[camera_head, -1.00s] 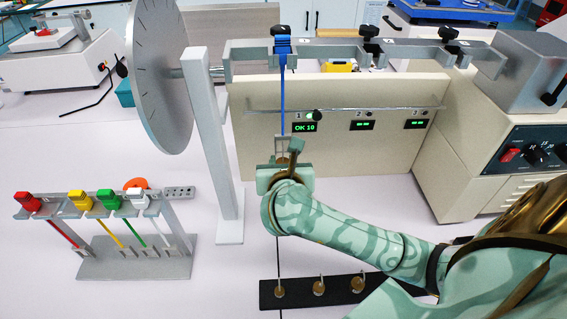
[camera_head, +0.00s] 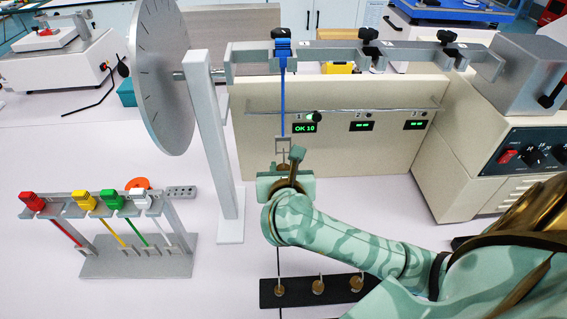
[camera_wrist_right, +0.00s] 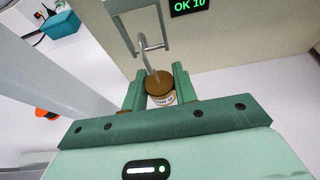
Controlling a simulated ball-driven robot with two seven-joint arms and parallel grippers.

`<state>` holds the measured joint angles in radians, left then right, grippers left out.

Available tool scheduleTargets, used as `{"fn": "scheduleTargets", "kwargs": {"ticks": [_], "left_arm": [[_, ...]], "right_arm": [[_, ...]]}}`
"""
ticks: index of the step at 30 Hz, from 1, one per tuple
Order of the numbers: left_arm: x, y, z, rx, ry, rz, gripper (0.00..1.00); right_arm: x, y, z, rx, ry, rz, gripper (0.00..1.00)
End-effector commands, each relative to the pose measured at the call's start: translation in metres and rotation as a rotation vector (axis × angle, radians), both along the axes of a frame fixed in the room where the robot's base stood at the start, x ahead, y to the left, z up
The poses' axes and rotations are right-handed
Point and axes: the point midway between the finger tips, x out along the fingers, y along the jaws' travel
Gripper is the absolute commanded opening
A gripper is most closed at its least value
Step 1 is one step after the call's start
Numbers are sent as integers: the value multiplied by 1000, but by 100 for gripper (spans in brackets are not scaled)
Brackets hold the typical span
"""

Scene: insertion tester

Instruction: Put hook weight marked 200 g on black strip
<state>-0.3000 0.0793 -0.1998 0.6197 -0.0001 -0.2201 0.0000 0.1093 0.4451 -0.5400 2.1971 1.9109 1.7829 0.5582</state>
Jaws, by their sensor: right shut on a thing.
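My right gripper (camera_head: 286,182) is shut on a brass hook weight (camera_wrist_right: 157,86), below the hanging blue strip (camera_head: 282,95). The right gripper's fingers (camera_wrist_right: 157,92) stand on either side of the weight in the wrist view. Its pale label is too small to read surely. Its wire hook points up and overlaps the metal frame (camera_wrist_right: 166,25) at the blue strip's lower end; I cannot tell whether they touch. The black strip (camera_head: 299,291) lies on the table at the bottom, with several hook weights (camera_head: 318,287) on it. My left gripper is out of view.
The tester's beige panel (camera_head: 345,155) stands close behind the gripper, its first display reading OK 10. A grey post (camera_head: 218,150) rises to the left. A rack (camera_head: 135,265) with coloured-clip strips stands farther left. White table is clear between the rack and the black strip.

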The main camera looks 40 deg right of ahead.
Motion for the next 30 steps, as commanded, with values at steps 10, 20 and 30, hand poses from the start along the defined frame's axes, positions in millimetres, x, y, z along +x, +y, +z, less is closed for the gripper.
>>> {"fn": "scheduleTargets", "kwargs": {"ticks": [10, 20, 30], "left_arm": [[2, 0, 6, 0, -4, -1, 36], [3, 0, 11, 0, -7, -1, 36], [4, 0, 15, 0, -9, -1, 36]], "right_arm": [[-14, 10, 1, 1, -1, 1, 0], [-28, 17, 1, 1, -1, 1, 0], [-41, 26, 1, 1, -1, 1, 0]]}}
